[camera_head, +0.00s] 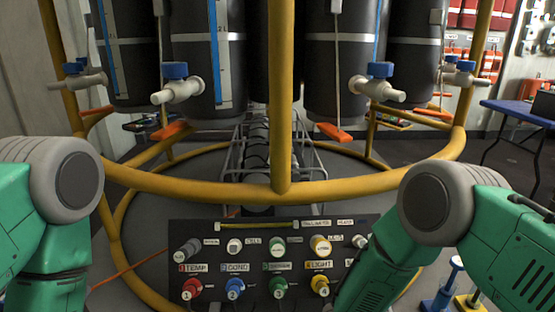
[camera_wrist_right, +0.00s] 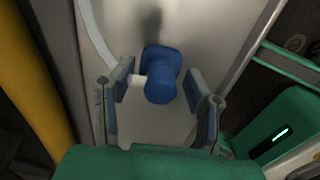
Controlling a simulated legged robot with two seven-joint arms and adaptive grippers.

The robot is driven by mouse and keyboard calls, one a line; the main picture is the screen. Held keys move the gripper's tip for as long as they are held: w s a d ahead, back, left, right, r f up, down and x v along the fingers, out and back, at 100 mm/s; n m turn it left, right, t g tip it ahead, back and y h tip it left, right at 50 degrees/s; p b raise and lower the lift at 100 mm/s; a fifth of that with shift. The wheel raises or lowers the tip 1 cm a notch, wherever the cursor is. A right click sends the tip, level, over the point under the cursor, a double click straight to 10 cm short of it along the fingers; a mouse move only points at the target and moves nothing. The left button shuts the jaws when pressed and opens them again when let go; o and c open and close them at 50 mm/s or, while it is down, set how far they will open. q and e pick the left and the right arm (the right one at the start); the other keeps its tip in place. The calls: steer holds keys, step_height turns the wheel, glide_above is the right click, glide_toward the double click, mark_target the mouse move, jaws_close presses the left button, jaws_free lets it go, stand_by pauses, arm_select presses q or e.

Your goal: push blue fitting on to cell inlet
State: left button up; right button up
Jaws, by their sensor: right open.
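In the right wrist view, a blue cylindrical fitting (camera_wrist_right: 160,90) with a wider blue part behind it stands against a pale grey surface. A short white stub shows on its left side. My right gripper (camera_wrist_right: 161,80) is open, with one finger on each side of the blue fitting. The left fingertip is close to the white stub; contact cannot be told. In the head view, a dark panel (camera_head: 205,230) carries several coloured fittings, including a blue one (camera_head: 235,288) marked 2 under the label COND. I cannot make out the cell inlet surely. Neither gripper shows in the head view.
A yellow tubular frame (camera_head: 235,190) rings several black cylinders with blue-handled valves (camera_head: 377,70). A yellow tube (camera_wrist_right: 35,90) runs along the left of the wrist view, and a green bar (camera_wrist_right: 290,62) lies at right. A blue table (camera_head: 520,110) stands far right.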

steer(key=shift+a, duration=0.15)
steer(key=shift+d, duration=0.35)
steer(key=shift+a, duration=0.1)
jaws_close()
steer(key=shift+a, duration=0.15)
steer(key=shift+r, duration=0.15)
steer(key=shift+r+p, duration=0.65)
steer(key=shift+p, duration=0.1)
steer(key=shift+r+p, duration=1.85)
steer(key=shift+r, duration=0.4)
